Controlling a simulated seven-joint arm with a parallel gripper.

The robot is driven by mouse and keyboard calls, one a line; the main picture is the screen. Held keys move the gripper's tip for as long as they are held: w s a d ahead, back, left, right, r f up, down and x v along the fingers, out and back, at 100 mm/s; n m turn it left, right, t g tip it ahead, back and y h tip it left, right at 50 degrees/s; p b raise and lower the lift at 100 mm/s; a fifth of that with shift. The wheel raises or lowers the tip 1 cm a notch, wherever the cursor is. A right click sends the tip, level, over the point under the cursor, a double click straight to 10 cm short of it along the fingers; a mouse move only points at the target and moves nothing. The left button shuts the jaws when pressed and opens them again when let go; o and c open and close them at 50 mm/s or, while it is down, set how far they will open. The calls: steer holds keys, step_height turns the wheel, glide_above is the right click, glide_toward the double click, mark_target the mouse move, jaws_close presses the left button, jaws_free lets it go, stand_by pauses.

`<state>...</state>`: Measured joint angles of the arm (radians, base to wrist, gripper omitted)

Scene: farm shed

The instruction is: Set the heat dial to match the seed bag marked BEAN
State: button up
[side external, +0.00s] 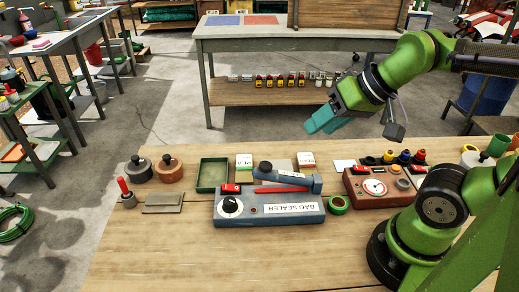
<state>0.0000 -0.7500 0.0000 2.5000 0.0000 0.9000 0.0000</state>
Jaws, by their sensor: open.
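The blue-grey bag sealer (292,210) lies on the wooden bench, its "BAG SEALER" label upside down in this view. A black knob on a white dial face (230,206) sits at its left end; the scale marks are too small to read. A small white-and-green packet (244,163) and a white-and-red packet (306,161) stand behind the sealer. Their lettering is too small to read, so I cannot tell which is BEAN. My gripper (318,124) has teal fingers, is open and empty, and hangs above the bench's back edge, up and right of the dial, touching nothing.
A red-brown box with a white gauge (374,187) stands right of the sealer, with a green tape roll (338,204) between them. A green tray (212,174), two round lidded weights (168,168) and a red-handled tool (125,192) lie left. The front bench is clear.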

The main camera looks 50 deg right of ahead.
steer(key=shift+o, duration=1.7)
steer(key=shift+a+f, duration=0.25)
steer(key=n+g+h, duration=0.5)
steer(key=n+g, duration=0.3)
steer(key=n, duration=0.5)
glide_above(229, 200)
steer(key=w+a, duration=0.3)
steer(key=a, duration=0.2)
step_height(229, 200, down, 6)
step_height(229, 200, up, 2)
steer(key=n+g+h, duration=0.1)
steer(key=n, duration=0.2)
steer(key=x, duration=1)
steer(key=a+x, duration=0.1)
steer(key=x, duration=0.5)
steer(key=shift+s+d+f, duration=0.1)
steer(key=shift+f, duration=0.1)
